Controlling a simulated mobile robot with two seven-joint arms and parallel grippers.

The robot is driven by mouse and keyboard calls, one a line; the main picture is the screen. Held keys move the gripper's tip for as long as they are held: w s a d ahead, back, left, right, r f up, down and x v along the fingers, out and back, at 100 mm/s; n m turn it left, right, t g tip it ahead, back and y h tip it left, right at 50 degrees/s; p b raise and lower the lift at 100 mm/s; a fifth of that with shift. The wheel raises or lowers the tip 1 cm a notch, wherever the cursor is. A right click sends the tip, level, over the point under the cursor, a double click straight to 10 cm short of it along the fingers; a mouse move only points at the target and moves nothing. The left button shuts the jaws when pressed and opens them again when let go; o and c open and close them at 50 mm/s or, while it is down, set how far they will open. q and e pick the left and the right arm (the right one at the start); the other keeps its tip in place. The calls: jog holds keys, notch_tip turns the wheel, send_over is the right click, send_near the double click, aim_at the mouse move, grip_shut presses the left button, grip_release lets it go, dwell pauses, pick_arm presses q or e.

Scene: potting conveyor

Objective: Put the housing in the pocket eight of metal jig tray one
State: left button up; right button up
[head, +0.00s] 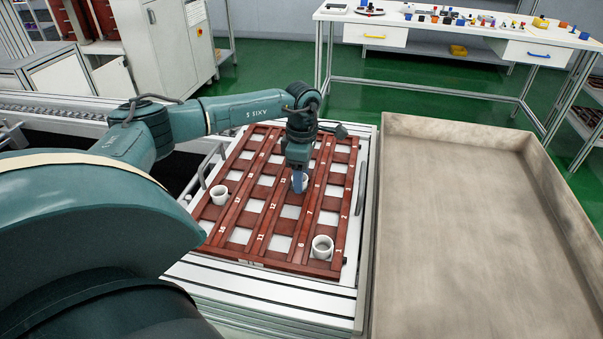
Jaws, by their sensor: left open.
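The metal jig tray (253,220) is a reddish-brown grid with numbered strips and square pockets, lying flat on the conveyor. My left gripper (299,184) points down over the middle of the tray, its jaws open. A small cup-shaped housing (302,181) shows at the fingertips, at a middle pocket and partly hidden by the gripper. I cannot tell whether it rests fully in the pocket, and the number there is not readable. A white housing (322,248) stands at the near right corner, by number 1. Another white housing (220,195) stands at the left side. My right gripper is out of view.
A large empty beige bin (470,230) with raised walls stands just right of the tray. A metal side handle (208,165) rises at the tray's left. A white workbench (460,35) with small parts is at the back right. Many tray pockets are empty.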

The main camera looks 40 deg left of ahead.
pick_arm(q)
jog(key=shift+r, duration=0.1)
notch_tip(320, 180, up, 12)
jog(key=shift+w, duration=0.2)
jog(key=shift+a, duration=0.1)
dwell(0.5)
